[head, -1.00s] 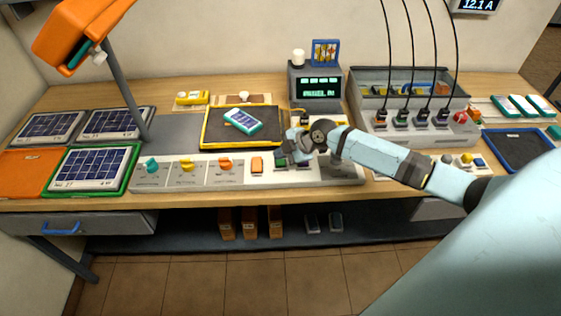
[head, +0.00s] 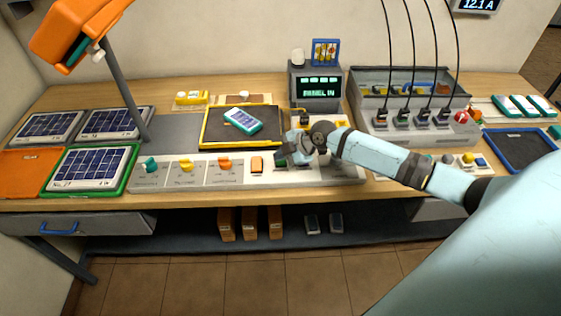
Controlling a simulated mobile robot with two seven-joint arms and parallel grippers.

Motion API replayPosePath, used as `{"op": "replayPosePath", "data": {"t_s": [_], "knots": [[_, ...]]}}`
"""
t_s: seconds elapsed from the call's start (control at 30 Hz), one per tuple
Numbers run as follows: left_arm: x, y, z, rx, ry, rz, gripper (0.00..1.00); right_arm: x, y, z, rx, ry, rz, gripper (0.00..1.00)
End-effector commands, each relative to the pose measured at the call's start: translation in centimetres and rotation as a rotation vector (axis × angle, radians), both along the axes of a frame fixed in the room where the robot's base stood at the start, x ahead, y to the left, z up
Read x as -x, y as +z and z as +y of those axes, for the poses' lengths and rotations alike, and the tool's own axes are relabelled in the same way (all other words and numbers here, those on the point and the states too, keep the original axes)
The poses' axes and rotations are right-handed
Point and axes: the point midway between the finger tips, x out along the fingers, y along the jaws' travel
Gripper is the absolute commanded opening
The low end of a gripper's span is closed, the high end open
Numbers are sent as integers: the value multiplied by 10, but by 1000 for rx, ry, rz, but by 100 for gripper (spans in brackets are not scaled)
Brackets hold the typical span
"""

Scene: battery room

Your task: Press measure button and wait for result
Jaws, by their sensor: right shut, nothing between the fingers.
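My right gripper (head: 287,156) is shut and empty, low over the control strip (head: 205,174) at the bench's front. A small green button (head: 281,162) shows at its fingertips, partly hidden by them; I cannot tell whether the fingers touch it. The gripper and forearm hide other controls to its right. A display unit (head: 319,90) with green text, hard to read, stands behind. A teal and white battery (head: 243,119) lies on the dark, yellow-edged mat (head: 216,138). My left gripper is not in view.
Three knobs and an orange switch (head: 257,164) lie left of the gripper. An orange lamp (head: 75,35) overhangs solar panels (head: 88,167) at left. A grey charger box (head: 420,132) with several cables stands at right. Trays flank the strip, leaving little free bench.

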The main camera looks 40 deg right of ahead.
Motion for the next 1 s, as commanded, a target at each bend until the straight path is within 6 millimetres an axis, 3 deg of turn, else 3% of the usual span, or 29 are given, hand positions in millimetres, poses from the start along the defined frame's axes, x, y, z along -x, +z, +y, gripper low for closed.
{"op": "replayPosePath", "data": {"t_s": [0.57, 1.0], "knots": [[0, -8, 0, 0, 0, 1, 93, 0, -8, 0, 0, 0, 0, 0], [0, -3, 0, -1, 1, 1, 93, 0, -1, 0, 0, 0, 0, 0]]}}
